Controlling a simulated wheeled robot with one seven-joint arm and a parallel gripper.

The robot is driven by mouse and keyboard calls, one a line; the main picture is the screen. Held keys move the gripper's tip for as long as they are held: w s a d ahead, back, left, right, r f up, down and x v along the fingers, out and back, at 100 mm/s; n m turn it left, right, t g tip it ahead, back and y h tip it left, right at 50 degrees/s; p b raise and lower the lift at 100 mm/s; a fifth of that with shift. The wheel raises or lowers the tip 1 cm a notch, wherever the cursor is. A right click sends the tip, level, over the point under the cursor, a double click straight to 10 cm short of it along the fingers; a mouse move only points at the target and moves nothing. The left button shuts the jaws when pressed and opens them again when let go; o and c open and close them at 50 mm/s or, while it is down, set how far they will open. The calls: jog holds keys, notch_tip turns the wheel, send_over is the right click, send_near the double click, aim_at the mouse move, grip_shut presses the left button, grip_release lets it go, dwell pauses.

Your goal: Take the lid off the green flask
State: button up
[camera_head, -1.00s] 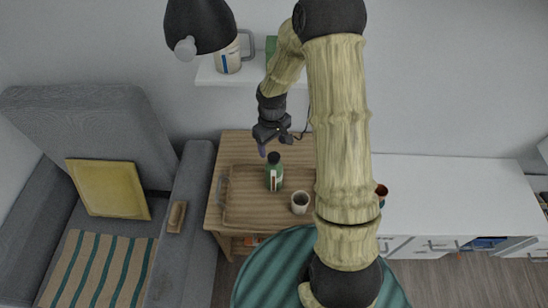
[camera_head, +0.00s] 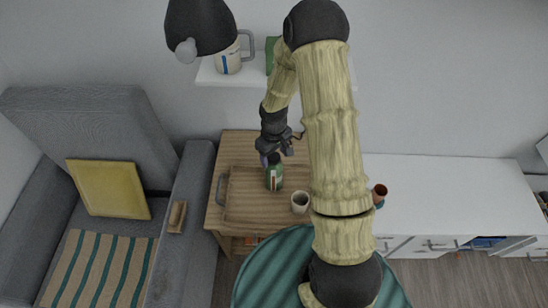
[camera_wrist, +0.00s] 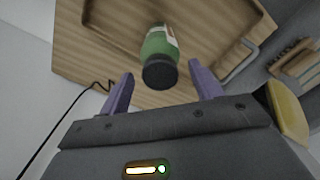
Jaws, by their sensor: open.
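The green flask (camera_head: 274,178) stands upright on a wooden tray, with a pale label on its side. Its dark lid (camera_wrist: 160,71) is on top; the lid shows in the head view too (camera_head: 274,158). My gripper (camera_wrist: 161,84) is open, with its two purple fingers apart. In the wrist view the lid appears between the fingertips, with a gap on both sides. In the head view my gripper (camera_head: 273,158) is just behind and above the flask. I cannot tell how far the fingertips are from the lid.
The wooden tray (camera_head: 232,212) has metal handles and sits on a small wooden table (camera_head: 238,143). A white cup (camera_head: 300,202) stands right of the flask. A white shelf (camera_head: 252,80) with a mug (camera_head: 228,59) is above. A grey sofa (camera_head: 195,190) is at left.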

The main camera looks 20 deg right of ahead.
aim_at(274, 157)
jog(key=c, duration=1)
jog(key=shift+r, duration=0.15)
jog(key=shift+c, duration=0.2)
notch_tip(274, 157, up, 10)
